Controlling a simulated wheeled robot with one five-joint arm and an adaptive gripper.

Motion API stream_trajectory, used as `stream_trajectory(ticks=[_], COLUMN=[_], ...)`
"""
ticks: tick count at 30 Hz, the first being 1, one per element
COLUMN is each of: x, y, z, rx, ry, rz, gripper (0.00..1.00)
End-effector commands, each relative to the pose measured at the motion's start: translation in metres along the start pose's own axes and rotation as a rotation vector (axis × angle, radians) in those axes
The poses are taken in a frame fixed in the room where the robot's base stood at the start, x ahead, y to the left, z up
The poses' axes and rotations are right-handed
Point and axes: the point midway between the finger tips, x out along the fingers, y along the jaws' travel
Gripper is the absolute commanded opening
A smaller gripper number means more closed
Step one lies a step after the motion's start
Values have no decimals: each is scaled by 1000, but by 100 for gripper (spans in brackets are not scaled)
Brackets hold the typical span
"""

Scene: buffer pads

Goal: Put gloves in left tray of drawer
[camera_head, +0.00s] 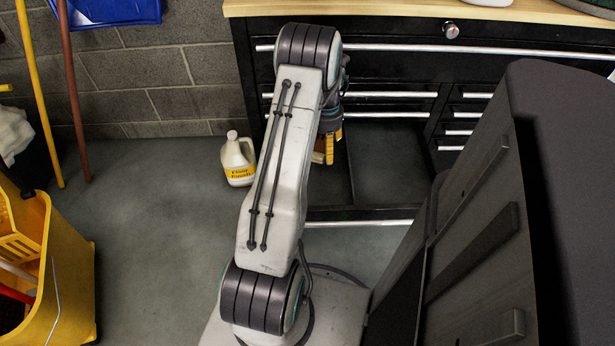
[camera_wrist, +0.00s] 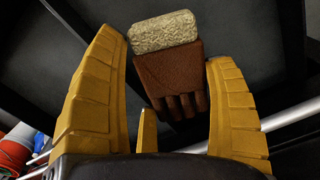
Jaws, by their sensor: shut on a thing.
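The gloves (camera_wrist: 172,75) are brown with a pale fleecy cuff. They show between the yellow fingers of my gripper (camera_wrist: 167,52) in the wrist view, cuff away from the palm. In the head view my gripper (camera_head: 329,150) is partly hidden behind my arm and points down over the open drawer (camera_head: 360,215). The drawer has a dark left tray (camera_head: 330,188) and a right tray (camera_head: 388,165), split by a divider. The gripper appears above the left tray; its exact height is unclear.
A black cabinet (camera_head: 400,70) with closed upper drawers and a wooden top stands behind. A floor finish jug (camera_head: 238,160) stands on the floor left of the drawer. A yellow mop bucket (camera_head: 70,270) is at the far left. Floor between them is clear.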

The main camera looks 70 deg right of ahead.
Motion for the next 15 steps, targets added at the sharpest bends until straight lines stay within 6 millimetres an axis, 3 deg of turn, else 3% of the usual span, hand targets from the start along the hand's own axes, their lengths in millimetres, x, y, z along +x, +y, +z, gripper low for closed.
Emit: stream_trajectory(ticks=[1, 5, 15], x=[9, 13, -11], y=[18, 51, 59], z=[-7, -21, -44], rx=[62, 241, 664], ry=[2, 1, -3], rz=[0, 0, 0], gripper=[45, 45, 45])
